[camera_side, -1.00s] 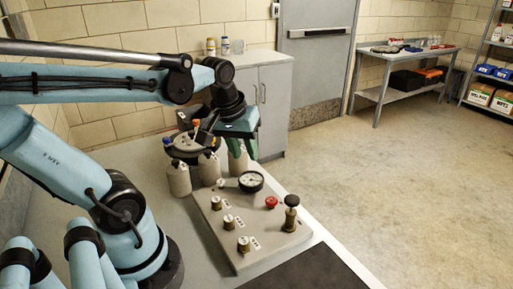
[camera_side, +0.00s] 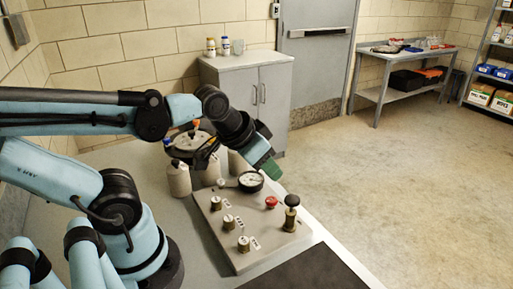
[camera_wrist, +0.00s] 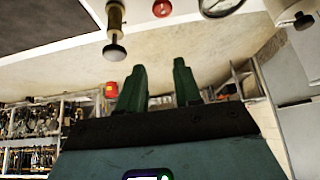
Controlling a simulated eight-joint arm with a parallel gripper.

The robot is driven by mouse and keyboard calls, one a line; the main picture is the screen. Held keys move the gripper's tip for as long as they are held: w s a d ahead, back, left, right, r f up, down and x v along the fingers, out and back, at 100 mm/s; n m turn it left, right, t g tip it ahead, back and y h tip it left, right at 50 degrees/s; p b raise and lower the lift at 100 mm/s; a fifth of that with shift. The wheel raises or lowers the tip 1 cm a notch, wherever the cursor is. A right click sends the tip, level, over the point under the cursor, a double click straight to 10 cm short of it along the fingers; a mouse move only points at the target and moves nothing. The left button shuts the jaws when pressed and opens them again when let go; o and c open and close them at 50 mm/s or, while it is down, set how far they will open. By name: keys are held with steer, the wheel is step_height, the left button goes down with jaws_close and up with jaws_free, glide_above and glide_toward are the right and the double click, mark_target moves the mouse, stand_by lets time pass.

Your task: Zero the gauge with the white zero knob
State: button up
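The round white-faced gauge (camera_side: 251,181) stands at the back of the beige panel (camera_side: 262,228). A small pale knob (camera_side: 221,183) sits just left of it; I cannot tell for sure that it is the zero knob. Several white-topped knobs, such as the front one (camera_side: 243,243), line the panel's left side, their labels too small to read. My gripper (camera_side: 271,170) hangs above and just right of the gauge, tilted, touching nothing I can see. In the wrist view its two green fingers (camera_wrist: 158,78) are apart with nothing between them; the gauge (camera_wrist: 221,6) is cut by the top edge.
A red button (camera_side: 271,202) and a brass valve with a black top (camera_side: 291,214) stand on the panel's right side. Several grey bottles (camera_side: 179,180) and a round, dark-rimmed device (camera_side: 189,143) stand behind the panel. A dark mat (camera_side: 312,270) lies in front.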

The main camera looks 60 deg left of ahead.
steer(key=s+a+n+g, duration=0.1)
steer(key=a+g, duration=0.3)
steer(key=a, duration=0.4)
steer(key=n+g, duration=0.1)
steer(key=g, duration=0.2)
glide_toward(221, 180)
steer(key=shift+s+f, duration=0.2)
steer(key=shift+f, duration=3.95)
jaws_close()
steer(key=shift+n, duration=1.8)
